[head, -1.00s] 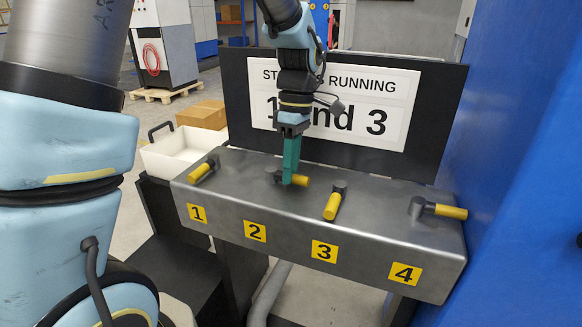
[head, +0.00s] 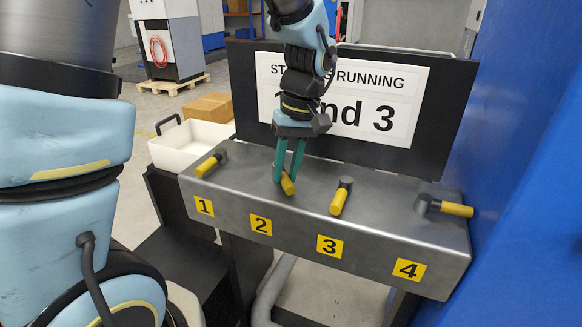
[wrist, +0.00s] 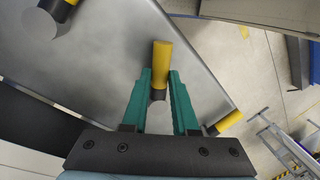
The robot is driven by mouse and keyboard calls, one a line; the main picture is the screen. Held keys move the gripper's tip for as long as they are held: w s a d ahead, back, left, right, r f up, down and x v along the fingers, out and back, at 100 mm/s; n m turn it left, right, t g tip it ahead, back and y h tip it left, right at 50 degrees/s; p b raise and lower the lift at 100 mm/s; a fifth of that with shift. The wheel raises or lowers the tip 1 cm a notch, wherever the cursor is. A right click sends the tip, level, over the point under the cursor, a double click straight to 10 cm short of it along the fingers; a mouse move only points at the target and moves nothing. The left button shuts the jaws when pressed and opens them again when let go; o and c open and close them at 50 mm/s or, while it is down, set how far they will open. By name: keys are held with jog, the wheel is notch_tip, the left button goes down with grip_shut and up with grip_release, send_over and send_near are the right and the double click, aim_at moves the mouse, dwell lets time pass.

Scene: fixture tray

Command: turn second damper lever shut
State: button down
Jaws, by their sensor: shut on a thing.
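The second damper lever (head: 288,184) has a yellow handle above the label 2 plate (head: 261,225). Its handle points toward the front edge, tilted slightly right. My gripper (head: 283,178) reaches down from above with its green fingers on both sides of this lever, shut on it. In the wrist view the yellow handle (wrist: 162,62) sticks out between the fingertips of my gripper (wrist: 160,80). The lever's pivot is partly hidden by the fingers.
All sit on a grey metal box (head: 380,222). A sign (head: 400,95) behind is partly covered by my arm. A white bin (head: 185,147) stands left; a blue wall (head: 530,180) right.

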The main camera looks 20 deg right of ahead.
jog(key=m, duration=0.1)
jog(key=a+m, duration=0.1)
jog(key=m, duration=0.1)
jog(key=m+t, duration=0.1)
jog(key=shift+w+a+m, duration=0.15)
jog(key=shift+a+m, duration=0.15)
jog(key=shift+a, duration=0.1)
jog(key=shift+w+a+m+t+h, duration=0.15)
jog(key=shift+a+m, duration=0.15)
jog(key=shift+m, duration=0.65)
jog(key=shift+w+a+m+t+h, duration=0.15)
jog(key=shift+a+m, duration=0.15)
jog(key=shift+m, duration=0.65)
jog(key=c, duration=0.7)
grip_release()
jog(key=r, duration=0.3)
jog(key=s+d+r+b, duration=0.1)
jog(key=r, duration=0.6)
jog(key=shift+s+d+r, duration=0.2)
jog(key=shift+d+r, duration=0.05)
jog(key=shift+r, duration=0.05)
